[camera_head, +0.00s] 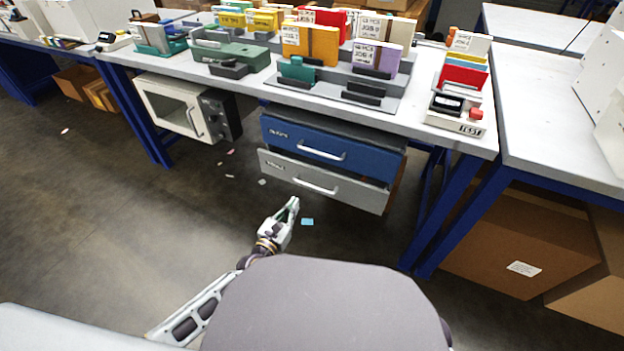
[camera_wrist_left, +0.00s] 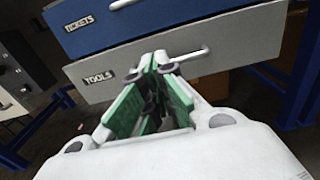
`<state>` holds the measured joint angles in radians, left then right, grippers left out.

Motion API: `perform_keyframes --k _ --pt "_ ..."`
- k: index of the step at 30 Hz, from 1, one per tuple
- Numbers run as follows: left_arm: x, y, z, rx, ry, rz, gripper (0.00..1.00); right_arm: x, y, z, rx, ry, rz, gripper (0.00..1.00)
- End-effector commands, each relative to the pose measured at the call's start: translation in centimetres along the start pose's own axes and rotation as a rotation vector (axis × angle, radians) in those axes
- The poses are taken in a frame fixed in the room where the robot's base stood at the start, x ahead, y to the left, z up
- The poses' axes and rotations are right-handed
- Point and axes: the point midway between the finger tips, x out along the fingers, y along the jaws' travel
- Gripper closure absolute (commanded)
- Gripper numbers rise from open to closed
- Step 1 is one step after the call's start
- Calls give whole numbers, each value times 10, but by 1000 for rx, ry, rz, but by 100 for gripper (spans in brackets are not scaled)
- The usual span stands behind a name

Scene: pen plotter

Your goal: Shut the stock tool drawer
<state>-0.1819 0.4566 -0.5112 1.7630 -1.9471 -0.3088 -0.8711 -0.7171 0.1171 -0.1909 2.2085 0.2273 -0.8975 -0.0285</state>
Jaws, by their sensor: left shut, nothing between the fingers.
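The tool drawer (camera_head: 322,182) has a grey front with a pale bar handle (camera_head: 316,187). It hangs under the workbench, below a blue drawer. Its front appears to stand a little forward of the blue one; how far it is out is hard to tell. In the left wrist view, its front (camera_wrist_left: 118,85) reads TOOLS, and its handle (camera_wrist_left: 190,57) is behind my fingertips. My left gripper (camera_head: 292,207) is shut and empty, in front of and below the drawer. In the left wrist view, its green-padded fingers (camera_wrist_left: 160,66) point at the grey front; contact cannot be told. My right gripper is not in view.
The blue drawer (camera_head: 335,150), labelled TICKETS in the left wrist view, sits directly above. A white oven-like box (camera_head: 172,106) hangs left of the drawers. A blue table leg (camera_head: 440,225) and cardboard boxes (camera_head: 520,240) stand right. The floor in front is mostly clear.

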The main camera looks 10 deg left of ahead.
Motion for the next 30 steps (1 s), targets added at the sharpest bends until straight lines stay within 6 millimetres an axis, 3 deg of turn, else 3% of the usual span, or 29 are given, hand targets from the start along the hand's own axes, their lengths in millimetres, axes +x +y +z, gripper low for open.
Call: perform_keyframes --k 14,30 --pt "8 0 0 0 0 1 100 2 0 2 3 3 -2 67" --pt "58 0 -1 -1 0 1 100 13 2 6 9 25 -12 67"
